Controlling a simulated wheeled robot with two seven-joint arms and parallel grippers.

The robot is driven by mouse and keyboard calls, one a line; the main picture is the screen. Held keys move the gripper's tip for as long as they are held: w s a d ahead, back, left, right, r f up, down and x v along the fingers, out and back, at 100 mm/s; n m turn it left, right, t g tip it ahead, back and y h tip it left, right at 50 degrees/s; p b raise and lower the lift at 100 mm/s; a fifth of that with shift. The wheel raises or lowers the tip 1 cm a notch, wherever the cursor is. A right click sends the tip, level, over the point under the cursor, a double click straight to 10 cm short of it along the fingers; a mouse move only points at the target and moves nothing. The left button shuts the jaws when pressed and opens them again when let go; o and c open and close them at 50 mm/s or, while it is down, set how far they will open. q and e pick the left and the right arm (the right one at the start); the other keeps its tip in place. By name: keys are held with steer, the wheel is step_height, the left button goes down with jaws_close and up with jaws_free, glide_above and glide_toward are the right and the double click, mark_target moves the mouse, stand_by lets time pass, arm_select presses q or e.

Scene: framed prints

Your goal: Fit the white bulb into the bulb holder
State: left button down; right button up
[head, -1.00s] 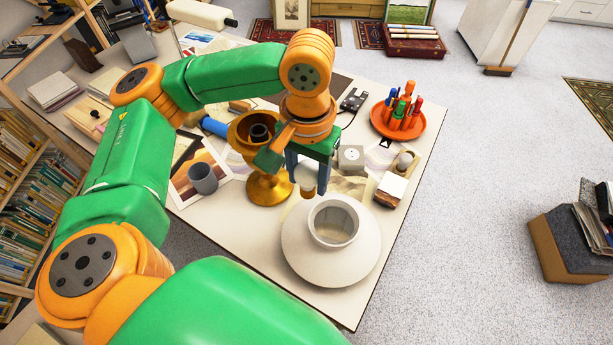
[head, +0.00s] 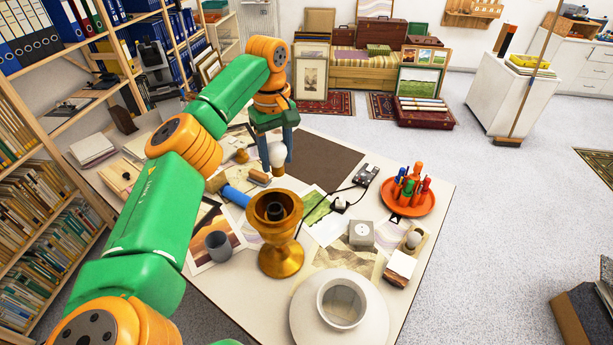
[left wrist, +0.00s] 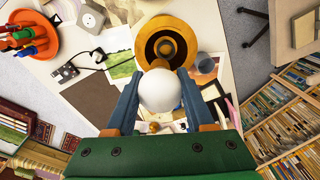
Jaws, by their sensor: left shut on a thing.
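The white bulb (head: 277,154) is held in my left gripper (head: 277,145), with its brass-coloured cap pointing down. In the left wrist view the bulb (left wrist: 160,92) sits between the two blue fingers of the left gripper (left wrist: 159,82). The bulb holder appears to be the dark socket (head: 275,211) inside the brass goblet-shaped lamp (head: 281,258), which stands upright on the table. In the head view the bulb shows above the lamp's rim and apart from it. The lamp's round bowl (left wrist: 186,28) also shows beyond the bulb in the left wrist view. My right gripper is out of view.
A grey cup (head: 218,245) is to the left. A blue-handled tool (head: 235,196) lies beside the lamp. An orange tray (head: 425,203) of tools and a grey box (head: 361,234) are to the right.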

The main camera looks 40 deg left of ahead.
arm_select(q)
steer(key=shift+s+a+r+n, duration=0.1)
steer(key=shift+s+a+n, duration=0.15)
steer(key=shift+a, duration=0.3)
steer(key=shift+s+a+r+n, duration=0.1)
steer(key=shift+s+a+n, duration=0.05)
steer(key=shift+a+n, duration=0.3)
steer(key=shift+w+d, duration=0.1)
step_height(320, 180, down, 6)
steer(key=b, duration=0.4)
steer(key=shift+r, duration=0.1)
steer(key=shift+p, duration=0.45)
